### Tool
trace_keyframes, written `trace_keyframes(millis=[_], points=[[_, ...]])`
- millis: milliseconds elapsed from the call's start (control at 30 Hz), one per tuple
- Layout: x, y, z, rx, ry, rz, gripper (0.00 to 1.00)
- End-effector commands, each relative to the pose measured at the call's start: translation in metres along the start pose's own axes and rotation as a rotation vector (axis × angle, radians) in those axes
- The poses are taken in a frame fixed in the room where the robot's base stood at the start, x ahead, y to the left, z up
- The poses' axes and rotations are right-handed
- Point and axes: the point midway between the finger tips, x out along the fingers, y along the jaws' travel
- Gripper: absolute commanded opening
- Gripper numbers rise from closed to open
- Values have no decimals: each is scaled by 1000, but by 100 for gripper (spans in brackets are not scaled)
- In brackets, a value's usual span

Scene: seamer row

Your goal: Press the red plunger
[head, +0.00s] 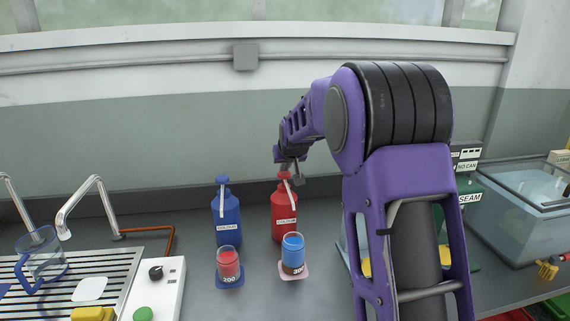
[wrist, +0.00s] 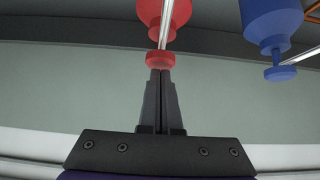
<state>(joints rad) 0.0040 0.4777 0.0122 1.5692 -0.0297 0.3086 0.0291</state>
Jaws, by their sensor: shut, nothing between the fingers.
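The red bottle (head: 285,219) stands upright on the grey counter, with its red plunger (head: 285,176) and pale spout on top. In the wrist view the bottle looks upside down, and the plunger's round red head (wrist: 160,59) is right at my fingertips. My gripper (wrist: 160,72) is shut, with nothing between its fingers. In the head view my gripper (head: 290,160) is just above the plunger and partly covers it. The tips seem to meet the plunger head, but I cannot tell whether they touch or whether it is pushed down.
Before the bottles stand a glass of red liquid (head: 228,264) and a blue-and-brown one (head: 292,254). A drainer and taps are left; a clear tank (head: 525,215) is right.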

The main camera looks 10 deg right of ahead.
Motion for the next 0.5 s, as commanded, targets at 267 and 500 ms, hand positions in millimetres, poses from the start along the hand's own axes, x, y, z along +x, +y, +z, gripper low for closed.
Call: trace_keyframes(millis=[267, 500], points=[[8, 0, 9, 0, -2, 0, 0], [18, 0, 18, 0, -3, 0, 0]])
